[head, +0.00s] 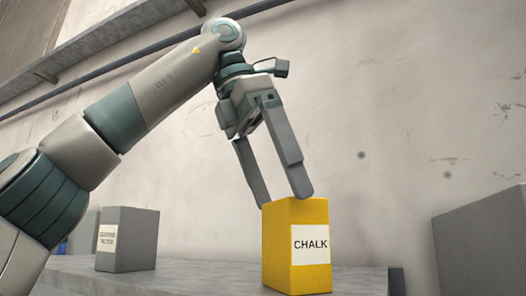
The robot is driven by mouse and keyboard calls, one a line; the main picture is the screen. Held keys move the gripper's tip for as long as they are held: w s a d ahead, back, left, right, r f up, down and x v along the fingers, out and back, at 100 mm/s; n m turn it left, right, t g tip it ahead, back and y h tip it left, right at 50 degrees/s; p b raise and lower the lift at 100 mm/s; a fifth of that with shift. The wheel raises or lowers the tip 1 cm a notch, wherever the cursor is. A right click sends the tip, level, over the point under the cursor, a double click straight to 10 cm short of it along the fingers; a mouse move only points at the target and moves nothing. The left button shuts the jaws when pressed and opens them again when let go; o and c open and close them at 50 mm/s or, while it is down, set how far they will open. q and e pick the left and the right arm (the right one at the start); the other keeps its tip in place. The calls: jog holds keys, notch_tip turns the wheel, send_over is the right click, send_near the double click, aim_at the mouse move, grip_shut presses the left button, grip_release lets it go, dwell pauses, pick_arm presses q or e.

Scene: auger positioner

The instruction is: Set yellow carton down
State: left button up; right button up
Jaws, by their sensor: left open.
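The yellow carton (296,262), with a white label reading CHALK, stands upright in the lower middle of the head view, over the grey slab (200,275). Its base is close to the bottom edge of the picture, and I cannot tell exactly how it meets the slab. My left gripper (283,197) reaches down from above with its two fingers apart. The fingertips are at the carton's top, one by its left edge and one over the top towards the right. Whether they touch it is unclear. My right gripper does not show.
A larger grey box (487,245) is at the right edge. The slab is bare between the carton and the left box. A plain wall (400,110) rises behind.

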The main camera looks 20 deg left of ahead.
pick_arm(q)
jog(key=shift+v, duration=2.45)
